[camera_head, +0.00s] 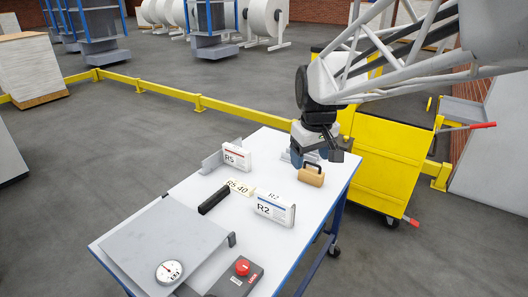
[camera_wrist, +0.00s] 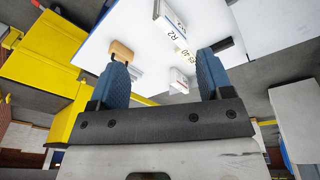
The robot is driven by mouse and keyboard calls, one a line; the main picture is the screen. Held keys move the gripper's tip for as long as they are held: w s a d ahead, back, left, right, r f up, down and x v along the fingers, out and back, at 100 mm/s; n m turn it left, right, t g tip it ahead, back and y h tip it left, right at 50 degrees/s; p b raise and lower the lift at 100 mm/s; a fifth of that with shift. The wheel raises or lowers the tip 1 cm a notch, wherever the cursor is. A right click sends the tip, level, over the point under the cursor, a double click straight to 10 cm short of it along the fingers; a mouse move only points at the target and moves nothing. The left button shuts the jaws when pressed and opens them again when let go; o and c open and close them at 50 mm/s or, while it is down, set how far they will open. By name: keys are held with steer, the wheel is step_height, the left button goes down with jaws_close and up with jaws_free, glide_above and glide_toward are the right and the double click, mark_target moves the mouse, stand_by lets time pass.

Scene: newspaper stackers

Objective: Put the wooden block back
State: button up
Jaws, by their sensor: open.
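The wooden block (camera_head: 311,178) is light brown with a dark arched handle on top. It stands on the white table (camera_head: 180,190) near its right edge. In the wrist view the block (camera_wrist: 121,49) shows just beyond the tip of the left finger, partly behind it. My gripper (camera_head: 312,157) is open, close behind and above the block in the head view, with nothing seen between its blue fingers. The gripper also fills the lower wrist view (camera_wrist: 162,70). Whether a finger touches the block I cannot tell.
On the table are an R5 card holder (camera_head: 236,157), an R2 card holder (camera_head: 273,209), a black bar (camera_head: 214,201), a grey plate with a dial gauge (camera_head: 170,270) and a red-button box (camera_head: 240,275). A yellow cart (camera_head: 385,160) stands right, close to the table.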

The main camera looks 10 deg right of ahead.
steer(key=s+a+f+m, duration=0.1)
steer(key=s+a, duration=0.1)
steer(key=s, duration=0.8)
steer(key=s+a+f+m, duration=0.2)
steer(key=s, duration=0.8)
steer(key=shift+s+t, duration=0.15)
steer(key=shift+t, duration=0.25)
